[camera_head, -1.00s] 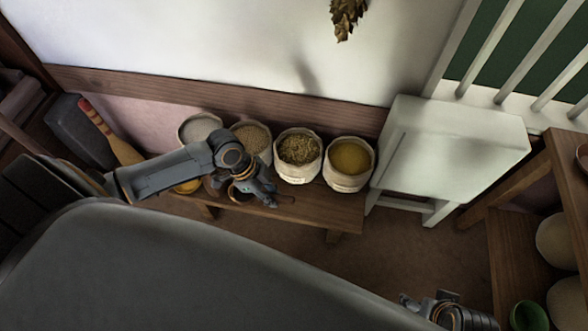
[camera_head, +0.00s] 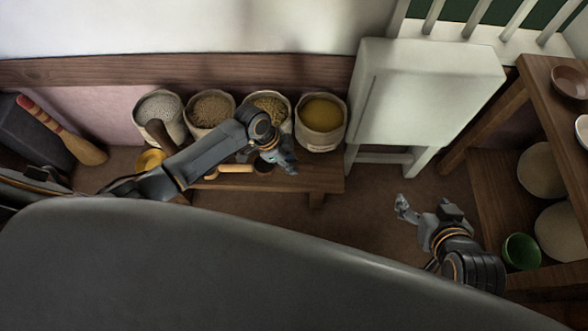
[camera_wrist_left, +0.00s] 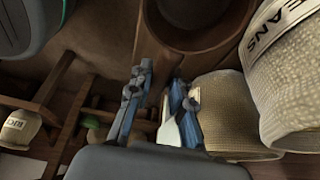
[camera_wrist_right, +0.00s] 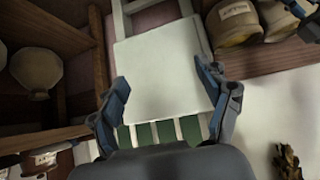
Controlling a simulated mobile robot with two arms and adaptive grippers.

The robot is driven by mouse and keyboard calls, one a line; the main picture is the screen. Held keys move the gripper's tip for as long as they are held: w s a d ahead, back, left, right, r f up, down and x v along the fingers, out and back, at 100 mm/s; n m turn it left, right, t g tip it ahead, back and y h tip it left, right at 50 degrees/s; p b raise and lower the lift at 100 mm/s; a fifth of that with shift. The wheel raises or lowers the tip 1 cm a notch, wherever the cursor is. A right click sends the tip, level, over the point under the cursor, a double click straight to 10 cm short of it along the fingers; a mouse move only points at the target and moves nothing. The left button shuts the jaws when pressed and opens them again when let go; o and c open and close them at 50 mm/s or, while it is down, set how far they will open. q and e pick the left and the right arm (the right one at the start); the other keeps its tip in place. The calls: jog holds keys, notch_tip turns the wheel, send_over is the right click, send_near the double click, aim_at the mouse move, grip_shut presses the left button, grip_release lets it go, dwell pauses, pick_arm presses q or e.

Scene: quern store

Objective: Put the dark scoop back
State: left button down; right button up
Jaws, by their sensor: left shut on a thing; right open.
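The dark scoop (camera_wrist_left: 205,12) shows at the top of the left wrist view as a round dark-brown bowl. Its brown handle runs down between the fingers of my left gripper (camera_wrist_left: 152,95), which is shut on it. In the head view my left gripper (camera_head: 286,160) is over the right part of the low bench (camera_head: 315,178), in front of the sacks; a dark round part of the scoop (camera_head: 263,165) shows beside the fingertips. The grip is partly hidden. My right gripper (camera_wrist_right: 165,95) is open and empty, away from the scoop; it also shows in the head view (camera_head: 405,205).
Several grain sacks (camera_head: 320,125) stand along the bench, with a light wooden handle (camera_head: 235,168) in front. A dark stick-like thing (camera_head: 158,132) and a yellow bowl (camera_head: 150,160) are at left. A white cabinet (camera_head: 420,95) and wooden shelves (camera_head: 480,200) with a green bowl (camera_head: 521,250) are at right.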

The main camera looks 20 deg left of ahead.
pick_arm(q)
jog(key=shift+w+d+f, duration=0.25)
jog(key=shift+d+f, duration=0.1)
jog(key=shift+f, duration=0.2)
notch_tip(320, 180, down, 3)
jog(key=shift+w+r+b, duration=0.1)
jog(key=shift+b, duration=0.7)
pick_arm(e)
jog(key=w+a+r+t+y, duration=0.1)
jog(key=w+a+r+t, duration=0.1)
jog(key=w+r+t, duration=0.3)
jog(key=shift+w+a+r, duration=0.25)
jog(key=shift+w+r, duration=0.05)
jog(key=shift+r, duration=0.45)
pick_arm(q)
jog(key=shift+f, duration=0.2)
jog(key=c, duration=1.2)
grip_release()
pick_arm(e)
jog(key=shift+r, duration=0.15)
